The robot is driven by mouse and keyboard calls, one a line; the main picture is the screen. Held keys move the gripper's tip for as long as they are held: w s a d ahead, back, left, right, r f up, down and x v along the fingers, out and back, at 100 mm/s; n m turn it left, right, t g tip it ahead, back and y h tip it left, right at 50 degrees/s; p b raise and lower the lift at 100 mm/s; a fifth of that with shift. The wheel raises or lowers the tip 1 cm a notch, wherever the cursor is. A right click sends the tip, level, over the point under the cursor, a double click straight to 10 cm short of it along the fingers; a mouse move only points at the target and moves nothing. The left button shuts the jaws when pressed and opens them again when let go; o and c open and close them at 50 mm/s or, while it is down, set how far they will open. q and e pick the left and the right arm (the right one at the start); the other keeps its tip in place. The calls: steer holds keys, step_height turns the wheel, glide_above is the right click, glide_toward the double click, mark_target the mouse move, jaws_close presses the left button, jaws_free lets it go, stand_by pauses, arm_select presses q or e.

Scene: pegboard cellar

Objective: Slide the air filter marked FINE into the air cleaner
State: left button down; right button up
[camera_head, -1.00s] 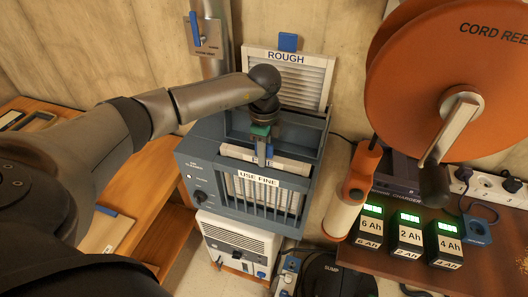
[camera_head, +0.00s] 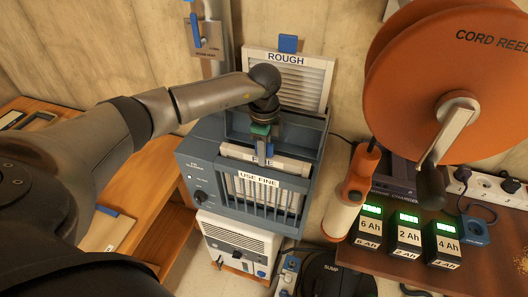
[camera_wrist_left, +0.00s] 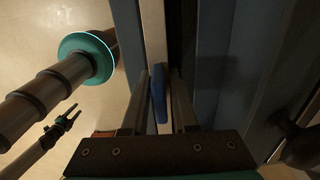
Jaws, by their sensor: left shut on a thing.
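The air cleaner (camera_head: 196,172) is a blue-grey box with a slatted front marked USE FINE and an open top. A white-framed filter (camera_head: 292,166) stands in its front slot, with only its top edge above the rim. Its label is mostly hidden by my fingers; the end of a word like FINE shows. My left gripper (camera_head: 262,158) comes down from above, shut on the filter's blue tab, which shows between the fingers in the left wrist view (camera_wrist_left: 158,96). A dark forked end (camera_wrist_left: 62,124), apparently my right gripper, is small in that view; its jaws are unclear.
A filter marked ROUGH (camera_head: 312,76) stands behind the air cleaner against the wall. An orange cord reel (camera_head: 400,80) and battery packs (camera_head: 408,238) are at right. A white unit (camera_head: 238,244) is below the cleaner. A wooden bench (camera_head: 150,190) is at left.

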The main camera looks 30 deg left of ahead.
steer(key=shift+f, duration=0.1)
stand_by(0.4)
steer(key=shift+r+p, duration=1.5)
steer(key=shift+r, duration=0.15)
stand_by(4.7)
steer(key=shift+f, duration=0.2)
stand_by(1.0)
